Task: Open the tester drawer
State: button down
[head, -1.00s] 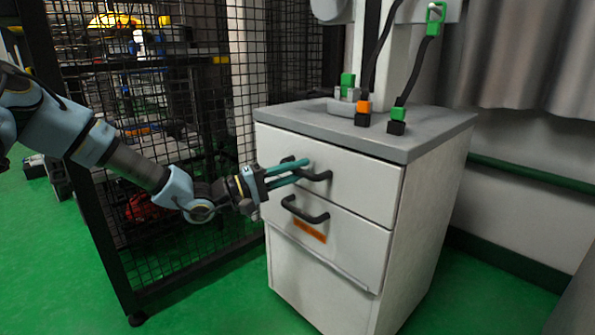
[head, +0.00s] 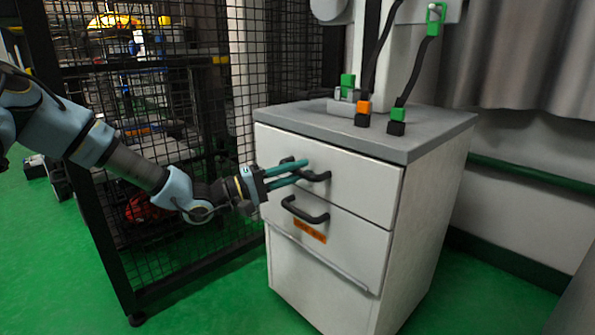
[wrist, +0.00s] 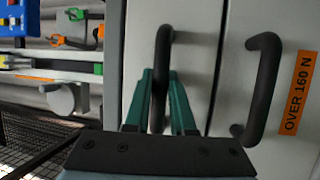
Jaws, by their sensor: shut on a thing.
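The tester cabinet is white with a grey top (head: 430,137). Its top drawer (head: 365,185) looks flush with the body, with no visible gap. My gripper (head: 303,170) reaches in from the left, its two green fingers shut on the black top handle (head: 319,177). In the wrist view the fingers (wrist: 161,76) lie on either side of that handle (wrist: 163,45). The lower drawer (head: 350,243) also looks closed and has its own black handle (head: 304,210) and an orange label (head: 310,231). The label reads "OVER 160 N" in the wrist view (wrist: 298,92).
A black mesh fence (head: 195,150) stands close left of the cabinet, behind my arm. Black tester fittings with orange and green parts (head: 363,112) stand on the cabinet top. Green floor (head: 205,305) is clear in front. A grey curtain (head: 525,60) hangs at the right.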

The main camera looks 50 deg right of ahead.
jog(key=w+a+p, duration=0.1)
jog(key=a+p, duration=0.7)
jog(key=a, duration=0.9)
jog(key=c, duration=0.8)
grip_release()
jog(key=shift+o, duration=0.2)
jog(key=shift+a, duration=0.1)
jog(key=p+v, duration=0.1)
jog(key=v, duration=0.9)
jog(key=shift+w+a, duration=0.2)
jog(key=shift+a, duration=0.15)
